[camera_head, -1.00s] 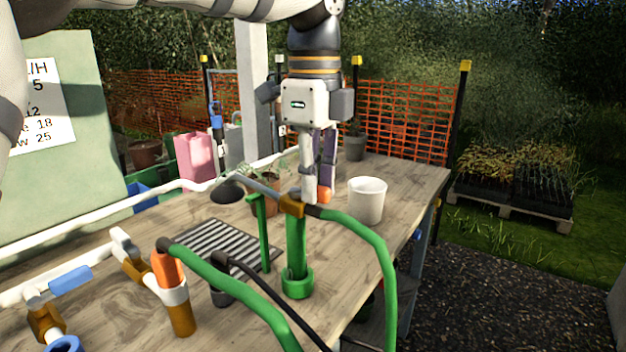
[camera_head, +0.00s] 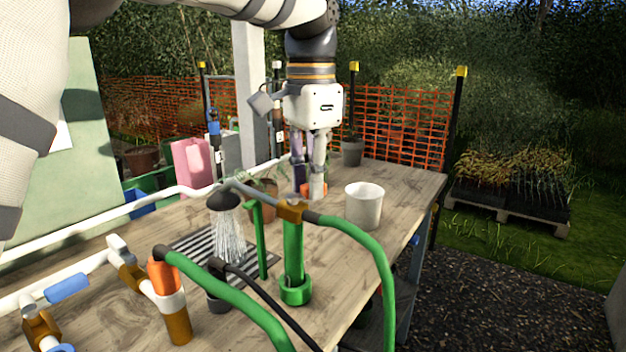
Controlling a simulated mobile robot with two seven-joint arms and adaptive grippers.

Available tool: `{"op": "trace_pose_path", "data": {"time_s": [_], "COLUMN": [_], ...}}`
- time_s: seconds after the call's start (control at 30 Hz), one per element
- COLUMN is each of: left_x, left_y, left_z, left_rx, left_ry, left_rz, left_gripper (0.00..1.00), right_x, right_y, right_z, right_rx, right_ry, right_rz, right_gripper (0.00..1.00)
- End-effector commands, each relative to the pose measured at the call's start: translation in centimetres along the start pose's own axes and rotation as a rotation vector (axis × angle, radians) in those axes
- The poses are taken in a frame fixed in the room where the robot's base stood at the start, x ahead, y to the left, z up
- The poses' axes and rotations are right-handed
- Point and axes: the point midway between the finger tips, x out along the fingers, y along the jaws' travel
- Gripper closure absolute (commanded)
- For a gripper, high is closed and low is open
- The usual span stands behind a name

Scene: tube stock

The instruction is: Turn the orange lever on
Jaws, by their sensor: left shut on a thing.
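The orange lever (camera_head: 305,189) shows in small patches at my left gripper's fingertips, by the brass valve on the green stand (camera_head: 293,255). My left gripper (camera_head: 309,187) comes down from above and is shut on the lever; the fingers hide much of it. A dark shower head (camera_head: 223,200) on a grey pipe from this valve pours water (camera_head: 228,240) onto the striped grate (camera_head: 186,243). My right gripper is not in view.
A white pot (camera_head: 364,206) stands just right of the stand. A potted plant (camera_head: 263,190) is behind it. Green hoses (camera_head: 382,270) arch across the front. A brass fitting with an orange sleeve (camera_head: 163,275) and a blue handle (camera_head: 67,288) are at front left.

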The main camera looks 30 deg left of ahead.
Motion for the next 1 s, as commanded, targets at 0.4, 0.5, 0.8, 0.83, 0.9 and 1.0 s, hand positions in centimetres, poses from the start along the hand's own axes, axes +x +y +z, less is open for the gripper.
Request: {"op": "trace_pose_path", "data": {"time_s": [0.4,0.5,0.8,0.83,0.9,1.0], "left_x": [-0.1,-0.1,-0.1,-0.1,-0.1,-0.1], "left_y": [-1.0,-1.2,-1.4,-1.4,-1.4,-1.5], "left_z": [0.2,0.2,0.4,0.4,0.4,0.4], "left_rx": [-0.328,-0.383,-0.478,-0.482,-0.490,-0.496], "left_ry": [0.001,0.001,0.001,0.001,0.001,0.001], "left_rz": [-0.007,-0.006,-0.006,-0.006,-0.006,-0.006], "left_gripper": [1.00,1.00,1.00,1.00,1.00,1.00], "right_x": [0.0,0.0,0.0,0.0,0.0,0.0], "right_y": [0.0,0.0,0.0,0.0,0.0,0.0], "right_z": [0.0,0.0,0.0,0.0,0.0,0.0], "right_rx": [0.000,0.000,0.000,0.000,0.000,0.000], "right_ry": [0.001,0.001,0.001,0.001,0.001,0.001], "right_rz": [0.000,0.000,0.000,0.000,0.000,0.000], "right_gripper": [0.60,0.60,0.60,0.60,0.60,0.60]}}
